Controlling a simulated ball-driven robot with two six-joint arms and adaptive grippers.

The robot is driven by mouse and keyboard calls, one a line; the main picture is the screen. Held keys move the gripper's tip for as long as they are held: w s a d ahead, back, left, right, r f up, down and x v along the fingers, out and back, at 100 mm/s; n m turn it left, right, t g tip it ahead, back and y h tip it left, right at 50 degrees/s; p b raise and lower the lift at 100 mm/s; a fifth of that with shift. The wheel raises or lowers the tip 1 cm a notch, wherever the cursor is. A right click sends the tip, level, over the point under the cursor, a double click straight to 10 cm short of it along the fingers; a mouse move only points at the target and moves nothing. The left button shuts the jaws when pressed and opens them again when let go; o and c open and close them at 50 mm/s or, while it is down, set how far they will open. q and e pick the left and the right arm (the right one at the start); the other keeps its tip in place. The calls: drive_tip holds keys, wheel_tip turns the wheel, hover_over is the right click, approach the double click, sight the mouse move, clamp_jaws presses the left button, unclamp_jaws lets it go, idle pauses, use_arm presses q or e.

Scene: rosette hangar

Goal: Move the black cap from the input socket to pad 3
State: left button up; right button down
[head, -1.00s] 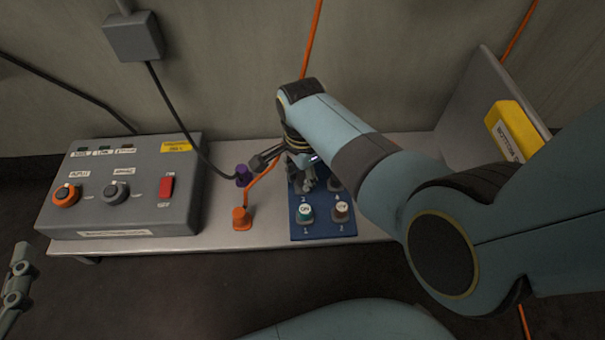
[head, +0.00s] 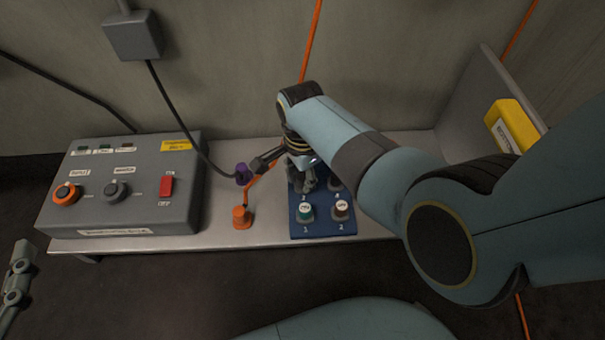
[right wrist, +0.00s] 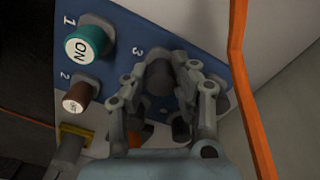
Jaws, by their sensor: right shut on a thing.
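My right gripper (head: 304,184) points down at the far left part of the blue board (head: 323,230). In the right wrist view its fingers (right wrist: 165,85) are shut around a dark round piece, the black cap (right wrist: 158,76), beside the number 3. I cannot tell whether the cap touches pad 3 or is just above it. The fingers and arm hide most of the cap and pad in the head view. My left gripper (head: 18,272) shows only partly at the left edge, and its opening is unclear. I cannot make out which socket is the input one.
A teal cap (head: 306,212) marked ON and a brown cap (head: 341,208) stand on pads 1 and 2. An orange plug (head: 241,218) and a purple plug (head: 242,173) are left of the board. A grey control box (head: 120,215) stands further left. Orange cable (right wrist: 238,70) passes close beside the gripper.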

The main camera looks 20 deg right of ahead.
drive_tip(key=shift+f, duration=0.1)
idle(0.6)
drive_tip(key=c, duration=1)
unclamp_jaws()
